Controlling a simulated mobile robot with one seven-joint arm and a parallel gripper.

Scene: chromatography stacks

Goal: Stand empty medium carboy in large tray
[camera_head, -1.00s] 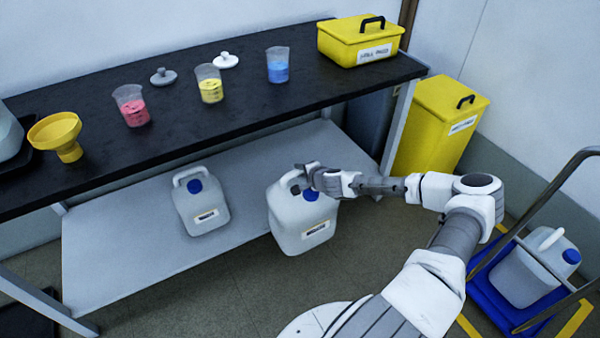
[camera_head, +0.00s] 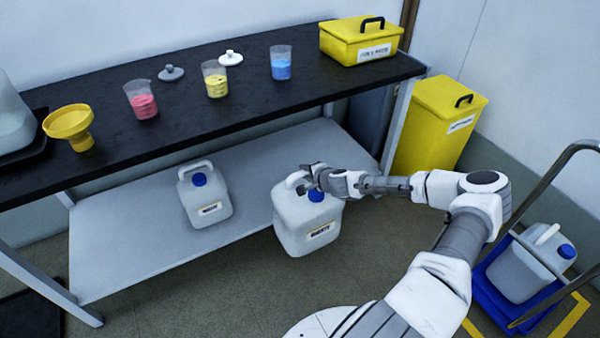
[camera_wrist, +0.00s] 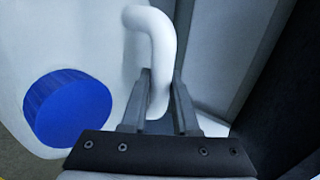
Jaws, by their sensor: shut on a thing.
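My gripper (camera_head: 308,180) is shut on the handle of a white carboy (camera_head: 300,232) with a blue cap and a front label. In the wrist view the fingers (camera_wrist: 158,105) close around the white handle (camera_wrist: 152,50), beside the blue cap (camera_wrist: 68,108). The carboy is upright, at the front edge of the lower shelf; I cannot tell its height above the floor. A dark tray (camera_head: 28,312) lies on the floor at lower left, partly cut off. Another dark tray (camera_head: 30,152) on the bench bears a partly seen whitish container (camera_head: 14,115).
A similar carboy (camera_head: 207,203) stands on the grey lower shelf (camera_head: 125,235). Another (camera_head: 530,265) sits on a blue trolley (camera_head: 497,292) at right. The black bench (camera_head: 240,105) holds a yellow funnel (camera_head: 70,125) and beakers. The bench leg (camera_head: 50,285) stands near the floor tray.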

